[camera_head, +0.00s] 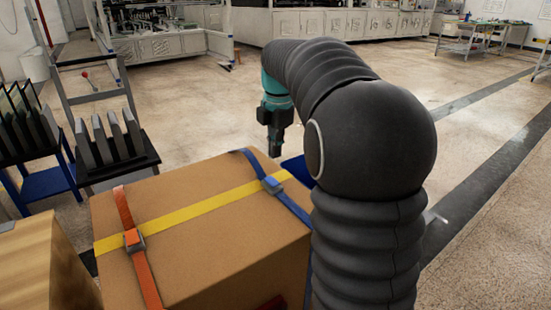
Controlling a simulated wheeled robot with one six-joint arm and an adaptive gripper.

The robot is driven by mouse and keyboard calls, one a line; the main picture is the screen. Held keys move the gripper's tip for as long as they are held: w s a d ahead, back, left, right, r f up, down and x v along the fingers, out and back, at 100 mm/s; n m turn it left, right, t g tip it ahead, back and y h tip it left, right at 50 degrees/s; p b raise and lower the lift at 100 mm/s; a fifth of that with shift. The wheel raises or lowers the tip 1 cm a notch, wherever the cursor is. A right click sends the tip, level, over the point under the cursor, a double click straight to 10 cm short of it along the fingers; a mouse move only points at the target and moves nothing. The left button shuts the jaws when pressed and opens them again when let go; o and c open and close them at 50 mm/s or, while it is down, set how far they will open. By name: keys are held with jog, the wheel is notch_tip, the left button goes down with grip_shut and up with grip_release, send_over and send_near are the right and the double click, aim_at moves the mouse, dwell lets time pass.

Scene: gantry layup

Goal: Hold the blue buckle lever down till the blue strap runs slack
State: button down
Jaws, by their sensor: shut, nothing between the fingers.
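A large cardboard box (200,268) stands in front of me. A blue strap (291,207) crosses its right part, with a blue-grey buckle (272,185) where it meets a yellow strap (205,206). The strap looks flat against the box top; the buckle's lever is too small to make out. My gripper (275,153) is shut and empty, pointing down above and beyond the box's far edge, close behind the buckle in the picture. It appears apart from the buckle. My dark arm hides the box's right side.
An orange strap (145,275) with an orange buckle (134,238) crosses the box's left part. Racks of dark panels (115,145) stand at the left. A wooden block (40,265) is at the lower left. Open floor (200,105) lies beyond the box.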

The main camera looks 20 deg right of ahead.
notch_tip(320, 180, up, 6)
jog(key=shift+r+p, duration=0.15)
jog(key=shift+p, duration=0.2)
dwell(0.4)
notch_tip(320, 180, down, 5)
jog(key=m, duration=0.9)
jog(key=s+a+f+m+t, duration=0.1)
jog(key=s+a+f+m, duration=0.1)
jog(key=s+m, duration=0.2)
jog(key=s+a+f+m, duration=0.2)
jog(key=s+m, duration=0.2)
jog(key=s, duration=0.3)
jog(key=s+a+f+m+t, duration=0.1)
jog(key=s+a+f+m, duration=0.1)
jog(key=s, duration=0.4)
jog(key=shift+s+a+f+m+t+h, duration=0.15)
jog(key=shift+a+m, duration=0.15)
jog(key=shift+m, duration=0.15)
jog(key=shift+a+f+m+t+h, duration=0.15)
jog(key=shift+a+m, duration=0.15)
jog(key=shift+m, duration=0.15)
jog(key=s+a+t, duration=0.2)
jog(key=s+a, duration=0.1)
jog(key=s, duration=0.7)
jog(key=shift+a+f+n, duration=0.3)
jog(key=shift+a, duration=0.1)
